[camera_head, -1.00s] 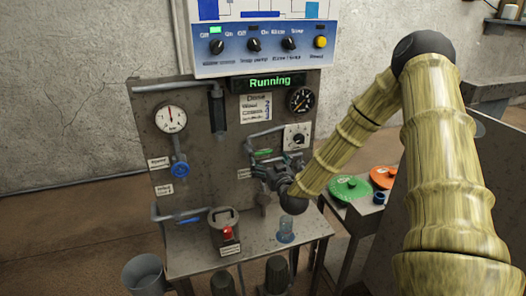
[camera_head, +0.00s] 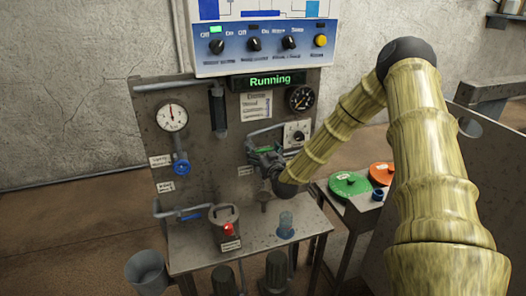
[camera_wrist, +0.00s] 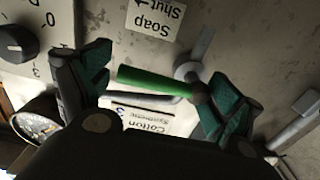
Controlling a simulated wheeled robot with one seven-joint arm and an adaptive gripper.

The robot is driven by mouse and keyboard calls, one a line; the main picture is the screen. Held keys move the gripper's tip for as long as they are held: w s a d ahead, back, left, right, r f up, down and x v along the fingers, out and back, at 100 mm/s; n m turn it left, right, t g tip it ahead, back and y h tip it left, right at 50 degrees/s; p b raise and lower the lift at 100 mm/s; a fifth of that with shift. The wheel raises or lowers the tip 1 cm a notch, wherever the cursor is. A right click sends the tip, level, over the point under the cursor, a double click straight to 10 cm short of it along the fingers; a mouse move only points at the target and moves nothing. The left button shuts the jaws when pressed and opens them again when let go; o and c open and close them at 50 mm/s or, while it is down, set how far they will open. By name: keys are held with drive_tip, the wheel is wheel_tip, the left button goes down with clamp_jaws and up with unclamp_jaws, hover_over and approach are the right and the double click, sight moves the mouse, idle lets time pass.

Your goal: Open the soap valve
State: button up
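The soap valve has a green lever handle (camera_wrist: 150,82) on a grey pipe fitting (camera_wrist: 190,72), with a "Soap Shut" label (camera_wrist: 154,18) beside it, upside down in the wrist view. In the head view the green handle (camera_head: 264,149) lies roughly level, partly hidden by my gripper. My gripper (camera_head: 262,160) is at the panel, right by the handle. In the wrist view my gripper (camera_wrist: 155,92) is open, its fingers wide apart. The handle lies lengthwise across the gap between them, its pivot end near the right finger. I cannot tell whether a finger touches it.
A metal box with a red light (camera_head: 228,229) and a clear blue cup (camera_head: 286,225) stand on the table below.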

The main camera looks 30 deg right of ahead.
drive_tip(key=shift+d+r, duration=0.1)
drive_tip(key=c, duration=0.7)
